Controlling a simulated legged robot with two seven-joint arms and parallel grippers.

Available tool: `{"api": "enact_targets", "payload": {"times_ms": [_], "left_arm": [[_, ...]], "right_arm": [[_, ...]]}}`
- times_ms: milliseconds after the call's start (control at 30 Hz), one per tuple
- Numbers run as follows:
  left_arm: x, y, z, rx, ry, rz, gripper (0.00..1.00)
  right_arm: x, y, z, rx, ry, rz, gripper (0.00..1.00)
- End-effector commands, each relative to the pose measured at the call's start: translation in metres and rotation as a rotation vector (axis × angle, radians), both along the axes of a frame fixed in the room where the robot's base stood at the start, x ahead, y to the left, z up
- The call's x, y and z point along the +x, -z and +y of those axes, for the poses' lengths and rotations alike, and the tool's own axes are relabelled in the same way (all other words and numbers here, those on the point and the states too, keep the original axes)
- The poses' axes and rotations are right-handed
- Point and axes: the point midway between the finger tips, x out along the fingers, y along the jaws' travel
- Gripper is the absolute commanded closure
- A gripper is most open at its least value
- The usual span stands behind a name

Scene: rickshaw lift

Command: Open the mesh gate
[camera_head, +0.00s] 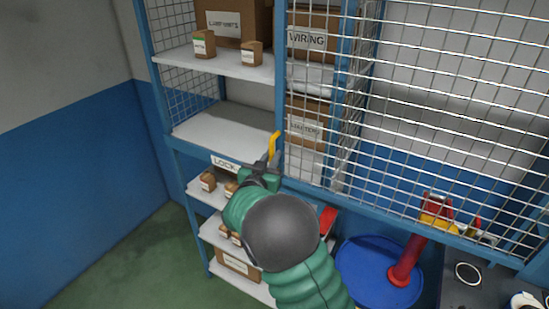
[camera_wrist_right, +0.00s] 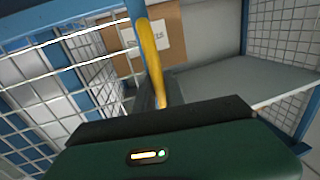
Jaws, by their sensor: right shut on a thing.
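The mesh gate (camera_head: 455,95) is a blue-framed wire panel. It covers the right part of the shelf unit and reaches past it to the right; the left part of the shelves is uncovered. A yellow handle (camera_head: 274,144) is at the gate's left frame post. It also shows in the right wrist view (camera_wrist_right: 152,55), rising from the jaws. My right gripper (camera_head: 264,166) is shut on the yellow handle's lower part; its fingertips are partly hidden. My left gripper is not in view.
The shelf unit (camera_head: 225,128) holds cardboard boxes, including one marked WIRING (camera_head: 308,38), and small cartons lower down. A blue drum (camera_head: 350,270) and a red tool (camera_head: 408,262) stand at lower right. Green floor (camera_head: 130,255) is clear at left.

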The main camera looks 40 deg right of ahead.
Motion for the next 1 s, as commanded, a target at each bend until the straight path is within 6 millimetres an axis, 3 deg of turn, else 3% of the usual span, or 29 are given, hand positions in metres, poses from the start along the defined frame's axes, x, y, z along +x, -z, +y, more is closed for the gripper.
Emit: {"api": "enact_targets", "payload": {"times_ms": [200,233,400,767,1000], "left_arm": [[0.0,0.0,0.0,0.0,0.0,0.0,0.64],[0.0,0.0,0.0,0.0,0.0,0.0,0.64],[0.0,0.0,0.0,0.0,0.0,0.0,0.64],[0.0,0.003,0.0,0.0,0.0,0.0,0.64],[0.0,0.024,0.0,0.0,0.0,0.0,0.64]], "right_arm": [[0.0,-0.002,0.0,-0.002,-0.004,-0.004,1.0],[0.0,-0.002,0.0,-0.002,-0.004,-0.004,0.84],[0.0,-0.001,-0.001,-0.001,-0.003,-0.003,0.64],[-0.002,0.002,0.002,0.002,-0.004,-0.001,0.64],[-0.033,0.005,0.049,0.002,-0.008,-0.003,0.64]]}}
